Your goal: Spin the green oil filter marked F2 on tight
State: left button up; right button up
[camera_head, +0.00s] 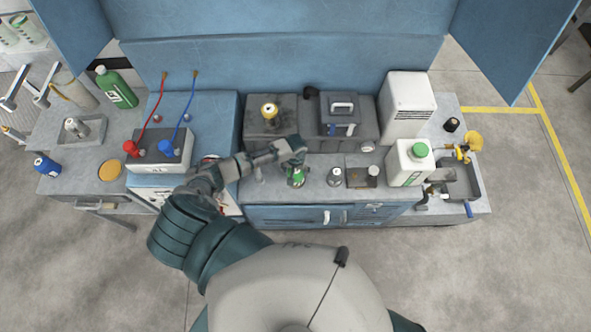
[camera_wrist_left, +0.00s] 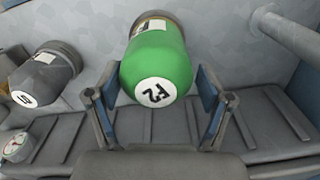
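The green oil filter marked F2 (camera_head: 297,178) stands on the grey bench below my left gripper (camera_head: 294,148). In the left wrist view the filter (camera_wrist_left: 157,62) shows its white F2 label facing the camera. The two fingers of my left gripper (camera_wrist_left: 157,92) lie on either side of it. They look spread, with their tips close to its sides; I cannot tell whether they touch it. A grey filter (camera_head: 334,177) stands to the right, and it also shows in the left wrist view (camera_wrist_left: 45,80). My right gripper is not in view.
A small dark tray (camera_head: 356,183) and a white jug with a green cap (camera_head: 408,165) stand to the right. A box with red and blue leads (camera_head: 165,150) stands at left.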

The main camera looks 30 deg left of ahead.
pick_arm(q)
jog(key=shift+o, duration=0.9)
jog(key=shift+r, duration=0.1)
jog(key=shift+a, duration=0.1)
jog(key=shift+a, duration=0.1)
notch_tip(320, 180, up, 12)
